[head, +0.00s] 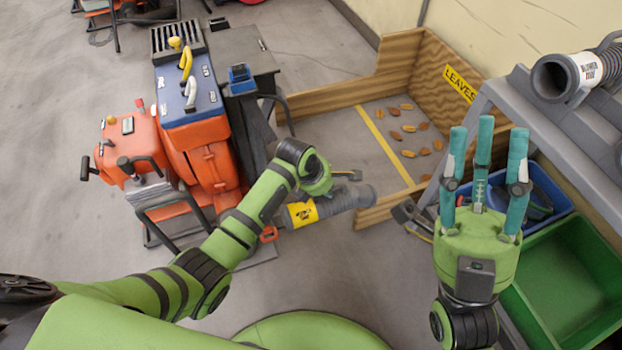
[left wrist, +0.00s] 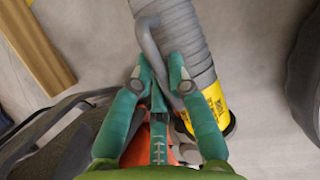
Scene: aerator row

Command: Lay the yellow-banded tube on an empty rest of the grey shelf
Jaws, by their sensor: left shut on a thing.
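The yellow-banded tube (head: 303,213) is grey and ribbed, and it hangs beside my left gripper above the floor. In the left wrist view the teal fingers of my left gripper (left wrist: 159,75) are shut on the grey handle of the tube (left wrist: 182,35). In the head view those fingers are mostly hidden behind the wrist. The grey shelf (head: 560,118) is at the right edge, only partly in view. A white-banded tube (head: 588,72) lies on it. My right gripper (head: 483,145) is open and empty in front of the shelf, its fingers pointing up the picture.
A wooden bay (head: 440,62) with a LEAVES label and scattered leaves stands behind the tube. An orange and blue machine (head: 195,125) stands at left. A blue bin (head: 560,203) and a green bin (head: 565,285) sit below the shelf. The near middle floor is clear.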

